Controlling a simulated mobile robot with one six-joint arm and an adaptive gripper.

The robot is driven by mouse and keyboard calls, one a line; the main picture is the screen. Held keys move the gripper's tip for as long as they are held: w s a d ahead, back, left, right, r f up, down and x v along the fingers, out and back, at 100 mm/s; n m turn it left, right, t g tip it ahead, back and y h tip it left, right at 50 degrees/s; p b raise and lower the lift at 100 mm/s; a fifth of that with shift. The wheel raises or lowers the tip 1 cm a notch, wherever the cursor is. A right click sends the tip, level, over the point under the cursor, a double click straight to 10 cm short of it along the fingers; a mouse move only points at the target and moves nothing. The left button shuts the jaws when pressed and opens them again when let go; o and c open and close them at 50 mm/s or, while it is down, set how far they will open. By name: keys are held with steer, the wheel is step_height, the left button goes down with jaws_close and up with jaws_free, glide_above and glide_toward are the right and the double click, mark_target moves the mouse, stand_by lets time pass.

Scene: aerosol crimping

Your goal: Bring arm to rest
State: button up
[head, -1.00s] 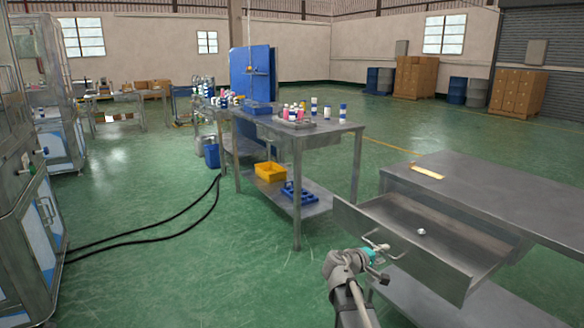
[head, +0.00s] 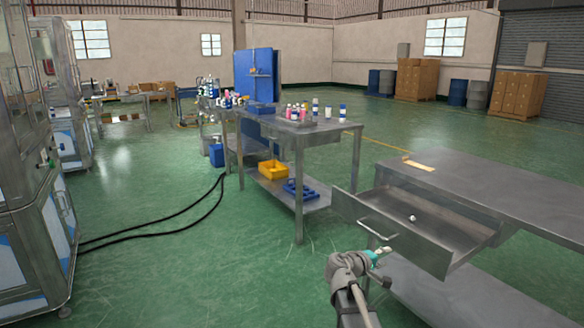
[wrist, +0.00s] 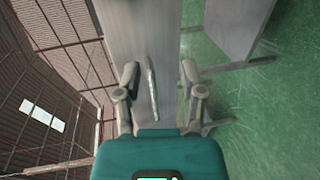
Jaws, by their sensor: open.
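My gripper (head: 380,254) is in front of the open drawer (head: 430,240) of the right-hand steel table, near the drawer's handle. In the wrist view my gripper (wrist: 160,82) shows its two fingers spread apart with nothing held between them. Beyond the fingers is a grey metal surface with a thin, light strip on it (wrist: 152,88). A small white round thing (head: 412,218) lies in the drawer. Whether a finger touches the drawer handle (head: 378,228) cannot be told.
The steel table (head: 480,185) holds a yellowish strip (head: 418,165). Another table (head: 300,131) carries several bottles, with a yellow bin (head: 273,169) and a blue rack (head: 300,190) on its lower shelf. Black hoses (head: 180,223) cross the green floor, which is open at left centre.

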steer(key=s+a+f+m+g+y, duration=0.3)
steer(key=s+f+m+g+y, duration=0.3)
steer(key=s+f, duration=0.7)
steer(key=s+a+f+g+y, duration=0.2)
steer(key=s+a+y, duration=0.5)
steer(key=s+a, duration=0.15)
step_height(320, 180, up, 28)
steer(key=p, duration=2.7)
steer(key=shift+s+d+f, duration=0.15)
steer(key=shift+s+f, duration=0.05)
steer(key=shift+s, duration=0.25)
